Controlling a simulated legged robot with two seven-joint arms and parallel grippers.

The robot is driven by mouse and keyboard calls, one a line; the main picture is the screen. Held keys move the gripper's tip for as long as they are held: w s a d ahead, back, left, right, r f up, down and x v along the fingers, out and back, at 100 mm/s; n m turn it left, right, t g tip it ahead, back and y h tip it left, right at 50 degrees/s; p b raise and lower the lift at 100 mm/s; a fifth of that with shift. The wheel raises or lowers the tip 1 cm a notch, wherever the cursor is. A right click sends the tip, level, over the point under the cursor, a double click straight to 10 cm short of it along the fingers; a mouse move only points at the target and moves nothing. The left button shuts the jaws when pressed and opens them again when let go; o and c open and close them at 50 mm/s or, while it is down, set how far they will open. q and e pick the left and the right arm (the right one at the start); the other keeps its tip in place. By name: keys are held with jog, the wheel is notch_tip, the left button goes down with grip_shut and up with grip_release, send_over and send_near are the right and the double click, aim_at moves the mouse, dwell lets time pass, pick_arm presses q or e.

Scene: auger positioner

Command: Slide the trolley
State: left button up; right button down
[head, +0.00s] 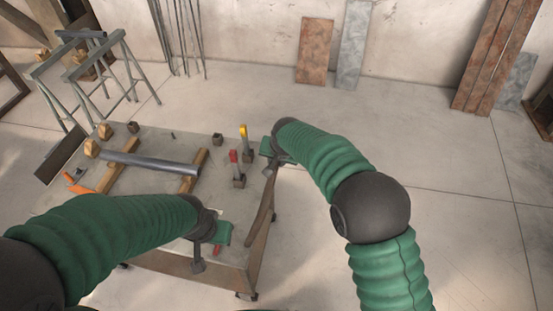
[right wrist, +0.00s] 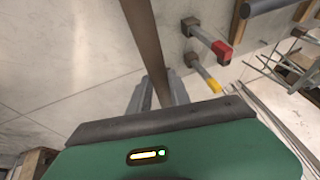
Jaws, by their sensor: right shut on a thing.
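The trolley (head: 165,143) is a low table with a pale grey top, brown sides and small casters, seen in the head view. A brown bar (head: 262,213) runs along its right side. My right gripper (head: 270,168) is at the far right corner, shut on this bar; in the right wrist view the bar (right wrist: 143,38) passes between the two grey fingers of the gripper (right wrist: 158,92). My left gripper (head: 199,262) points down at the trolley's front edge, near the right corner. Whether its fingers are closed, or touch the edge, is unclear.
A grey pipe (head: 150,163) lies across wooden blocks on the trolley. A red-handled clamp (head: 235,168) and a yellow-handled clamp (head: 245,143) stand near its right side. Trestles (head: 92,78) stand behind left. Boards (head: 314,50) lean on the wall. The floor (head: 450,190) at right is clear.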

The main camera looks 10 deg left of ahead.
jog(key=shift+a+r, duration=0.1)
jog(key=shift+a, duration=0.25)
jog(key=c, duration=1.5)
grip_release()
pick_arm(q)
jog(key=shift+a, duration=0.45)
pick_arm(e)
jog(key=o, duration=0.3)
jog(key=shift+a, duration=0.1)
jog(key=shift+s+r, duration=0.15)
jog(key=shift+r, duration=0.25)
pick_arm(q)
jog(key=shift+d+f+b, duration=0.1)
jog(key=shift+f+b, duration=0.55)
jog(key=shift+f, duration=0.05)
pick_arm(e)
jog(key=v, duration=1.5)
jog(key=shift+s+r, duration=0.2)
jog(key=shift+r, duration=0.15)
